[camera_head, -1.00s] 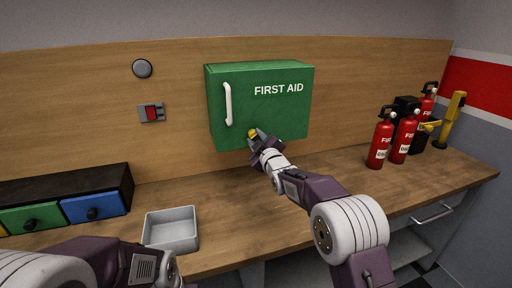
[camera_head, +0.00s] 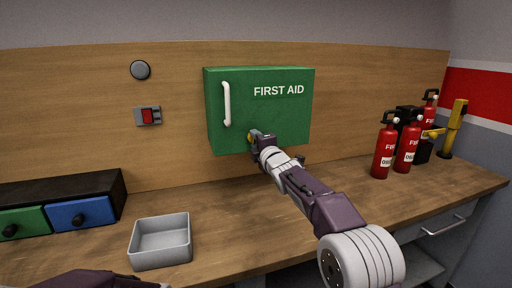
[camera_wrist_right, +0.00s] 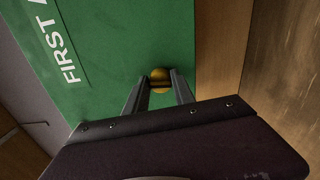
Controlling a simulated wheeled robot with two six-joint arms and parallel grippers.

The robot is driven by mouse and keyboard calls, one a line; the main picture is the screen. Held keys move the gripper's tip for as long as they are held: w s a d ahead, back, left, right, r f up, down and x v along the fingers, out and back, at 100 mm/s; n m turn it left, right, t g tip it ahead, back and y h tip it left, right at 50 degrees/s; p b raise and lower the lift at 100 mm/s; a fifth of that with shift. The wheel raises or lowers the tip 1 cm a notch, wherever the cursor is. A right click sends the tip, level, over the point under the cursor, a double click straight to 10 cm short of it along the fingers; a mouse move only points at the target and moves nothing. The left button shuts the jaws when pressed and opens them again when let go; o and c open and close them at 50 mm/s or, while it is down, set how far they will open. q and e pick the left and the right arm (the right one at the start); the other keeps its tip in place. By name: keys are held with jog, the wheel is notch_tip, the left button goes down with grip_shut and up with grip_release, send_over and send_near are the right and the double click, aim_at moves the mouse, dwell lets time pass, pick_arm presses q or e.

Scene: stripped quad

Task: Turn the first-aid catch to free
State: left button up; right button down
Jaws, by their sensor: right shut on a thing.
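The green first-aid cabinet (camera_head: 285,115) is on the wooden back panel, its door closed, with a white handle (camera_head: 227,104) at the left. The catch is a small yellow-brass knob (camera_wrist_right: 160,76) low on the cabinet front; in the head view it is mostly hidden by my gripper. My right gripper (camera_head: 256,136) is at the catch, and in the right wrist view its two fingers (camera_wrist_right: 159,90) are shut on the knob, one on each side. Which way the catch is turned cannot be told. My left gripper is out of view.
A grey tray (camera_head: 133,258) stands on the wooden bench at the front left, near blue and green drawers (camera_head: 82,213). Several red extinguishers (camera_head: 384,152) stand at the right. A red switch (camera_head: 147,116) and round button (camera_head: 140,70) are on the panel.

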jog(key=shift+n+b, duration=0.3)
jog(key=shift+n, duration=0.3)
jog(key=c, duration=1.1)
grip_release()
jog(key=shift+o, duration=0.2)
jog(key=shift+s, duration=0.1)
jog(key=b+v, duration=0.4)
jog(key=v, duration=0.5)
